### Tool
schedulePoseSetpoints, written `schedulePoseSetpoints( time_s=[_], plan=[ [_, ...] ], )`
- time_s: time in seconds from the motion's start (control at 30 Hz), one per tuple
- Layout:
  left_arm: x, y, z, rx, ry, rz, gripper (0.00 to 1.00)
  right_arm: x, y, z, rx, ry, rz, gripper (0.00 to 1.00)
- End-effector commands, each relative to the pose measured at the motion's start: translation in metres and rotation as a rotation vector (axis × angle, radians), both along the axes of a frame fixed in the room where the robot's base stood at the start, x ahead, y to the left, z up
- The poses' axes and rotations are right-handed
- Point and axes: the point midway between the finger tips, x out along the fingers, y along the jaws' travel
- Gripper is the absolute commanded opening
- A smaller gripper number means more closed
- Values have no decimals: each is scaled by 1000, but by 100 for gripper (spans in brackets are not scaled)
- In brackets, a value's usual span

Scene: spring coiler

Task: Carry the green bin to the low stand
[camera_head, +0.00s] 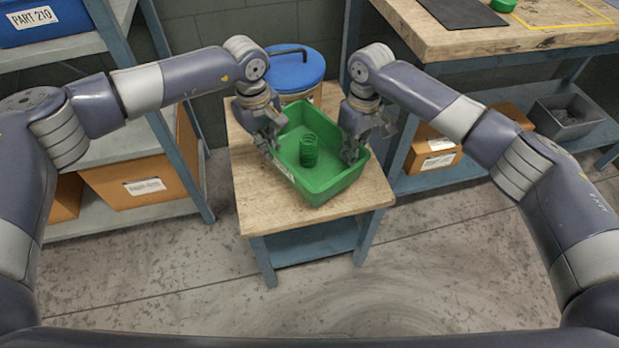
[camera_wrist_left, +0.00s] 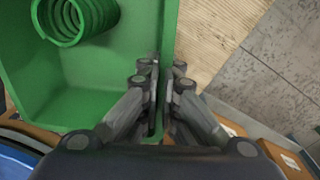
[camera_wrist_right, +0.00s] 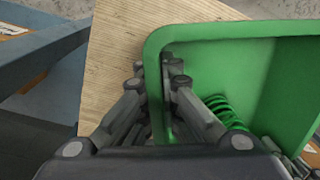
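The green bin (camera_head: 325,183) is over the wooden top of the low stand (camera_head: 252,200), turned at an angle; I cannot tell whether it rests on the top or hangs just above it. A green coil spring (camera_head: 308,151) stands upright inside the bin. My left gripper (camera_head: 273,140) is shut on the bin's left wall, one finger on each side, as the left wrist view (camera_wrist_left: 161,75) shows. My right gripper (camera_head: 351,150) is shut on the opposite wall, its fingers straddling it in the right wrist view (camera_wrist_right: 168,75). The bin's underside is hidden.
A drum with a blue lid (camera_head: 296,70) stands close behind the stand. A workbench (camera_head: 465,42) is at the right, with cardboard boxes and a grey bin (camera_head: 568,116) below. A shelf with a blue bin (camera_head: 42,20) and cardboard boxes (camera_head: 143,185) is at the left. The front floor is clear.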

Motion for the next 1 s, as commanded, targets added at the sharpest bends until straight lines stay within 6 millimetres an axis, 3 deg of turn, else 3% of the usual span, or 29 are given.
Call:
schedulePoseSetpoints(
  time_s=[0.53, 1.0],
  plan=[
    [0, 1, -4, 3, 1, 1, 0, 1, -2, -3, -3, -2, -4, 0],
    [0, 1, -27, 3, 1, 1, 0, 1, -2, -26, -3, -2, -4, 0]
  ],
)
